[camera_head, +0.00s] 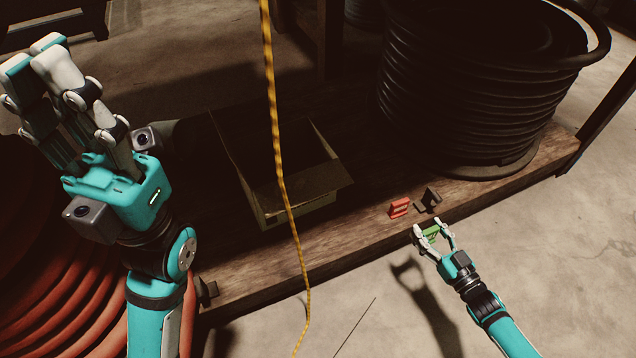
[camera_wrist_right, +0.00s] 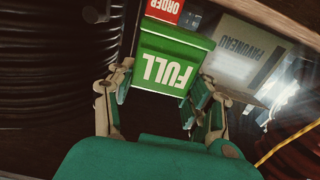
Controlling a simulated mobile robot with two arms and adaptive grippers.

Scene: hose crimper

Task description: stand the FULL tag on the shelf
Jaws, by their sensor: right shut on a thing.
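My right gripper (camera_head: 431,232) is shut on the green FULL tag (camera_wrist_right: 166,62). In the right wrist view the white FULL lettering appears upside down. In the head view the green tag (camera_head: 432,236) is small between the fingertips, just in front of the wooden shelf's (camera_head: 345,240) front edge. I cannot tell whether it touches the shelf. A red ORDER tag (camera_head: 399,207) stands on the shelf near that edge; it also shows at the top of the right wrist view (camera_wrist_right: 164,8). My left gripper (camera_head: 45,70) is raised at the left, away from the tags; its finger gap is unclear.
A small dark object (camera_head: 432,198) sits beside the red tag. An open cardboard box (camera_head: 300,205) stands left on the shelf. A large black hose coil (camera_head: 470,90) stands behind right. A yellow cord (camera_head: 273,110) hangs in front. Orange hose (camera_head: 60,310) lies at lower left.

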